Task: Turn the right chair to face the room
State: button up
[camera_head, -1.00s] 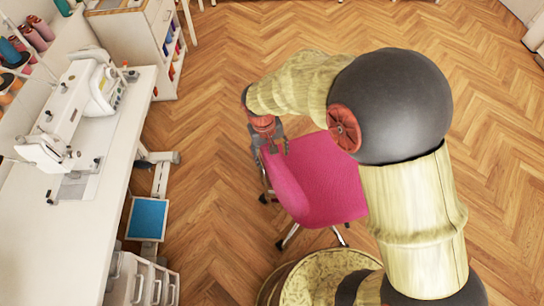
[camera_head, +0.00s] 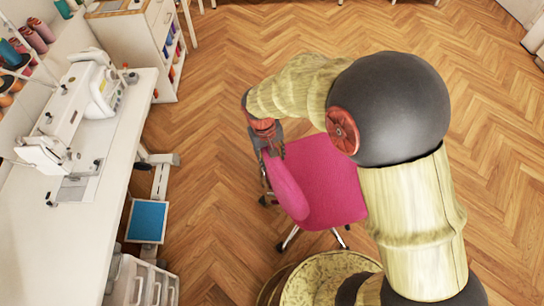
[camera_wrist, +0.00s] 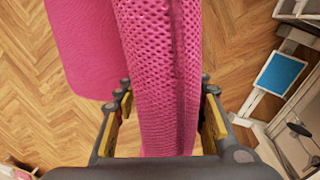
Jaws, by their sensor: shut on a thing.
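The pink chair (camera_head: 322,183) stands on the wood floor beside the white sewing table, partly hidden by my arm. Its seat lies to the right and its backrest (camera_head: 287,186) is on the left, on the side toward the table. My gripper (camera_head: 268,143) is at the far end of the backrest's upper edge. In the wrist view the backrest (camera_wrist: 155,60) runs between the two fingers of my gripper (camera_wrist: 166,118), which are shut on it. The seat (camera_wrist: 88,50) shows at the left of that view.
The white table (camera_head: 70,215) with a sewing machine (camera_head: 85,95) is at the left. Under it are a blue pedal (camera_head: 147,220) and white drawers (camera_head: 140,282). A shelf unit (camera_head: 150,45) stands behind. Floor (camera_head: 220,70) is clear at the back and right.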

grip_shut()
jog(key=w+a+m+p, duration=0.1)
jog(key=w+m+p, duration=0.1)
jog(key=w, duration=0.4)
jog(key=shift+m, duration=0.4)
jog(key=o, duration=1)
grip_release()
jog(key=shift+a, duration=0.1)
